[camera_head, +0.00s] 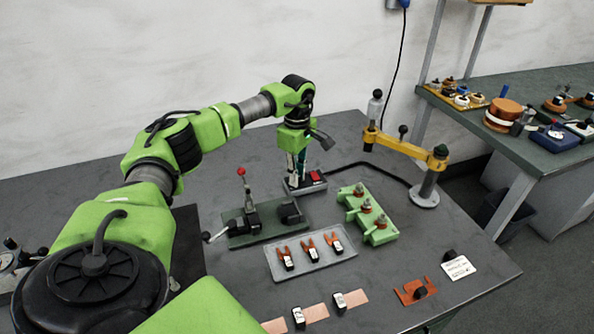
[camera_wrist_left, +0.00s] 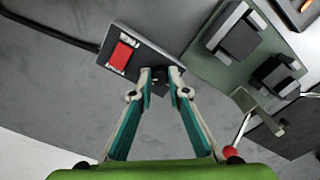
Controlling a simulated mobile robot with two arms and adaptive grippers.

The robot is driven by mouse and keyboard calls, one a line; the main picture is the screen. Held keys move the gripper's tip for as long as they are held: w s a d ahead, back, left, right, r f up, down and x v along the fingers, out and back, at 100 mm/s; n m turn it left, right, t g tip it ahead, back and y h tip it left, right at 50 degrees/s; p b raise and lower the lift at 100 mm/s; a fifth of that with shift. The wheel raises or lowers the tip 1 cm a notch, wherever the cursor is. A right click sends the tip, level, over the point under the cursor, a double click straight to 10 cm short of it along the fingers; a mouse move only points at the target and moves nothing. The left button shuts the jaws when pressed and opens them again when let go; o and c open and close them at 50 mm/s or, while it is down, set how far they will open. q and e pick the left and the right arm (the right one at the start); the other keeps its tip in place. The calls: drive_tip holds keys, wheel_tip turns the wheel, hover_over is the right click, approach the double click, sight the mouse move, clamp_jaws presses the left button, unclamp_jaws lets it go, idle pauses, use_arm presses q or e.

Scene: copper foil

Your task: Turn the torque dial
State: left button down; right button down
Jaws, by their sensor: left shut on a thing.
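A grey control box (camera_head: 318,188) with a red rocker switch (camera_head: 315,176) stands toward the back of the dark bench. In the left wrist view the box (camera_wrist_left: 150,51) has the red switch (camera_wrist_left: 121,55) and a small dark knob (camera_wrist_left: 159,88), seemingly the torque dial. My left gripper (camera_head: 297,176) points down at the box from above. In the wrist view its fingertips (camera_wrist_left: 160,76) are closed around the knob, one on each side. The fingers hide much of the knob, and its markings cannot be read. My right gripper is not in view.
A green-based lever fixture (camera_head: 262,232) stands close in front of the box. A green rack (camera_head: 371,214) and a yellow arm on a post (camera_head: 405,146) stand to the right. A grey tray (camera_head: 311,259) with several clips lies in front.

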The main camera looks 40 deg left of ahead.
use_arm(q)
drive_tip(key=shift+w+r+m, duration=0.1)
drive_tip(key=shift+m, duration=0.3)
drive_tip(key=c, duration=2)
unclamp_jaws()
drive_tip(key=shift+o, duration=0.2)
wheel_tip(320, 180, up, 12)
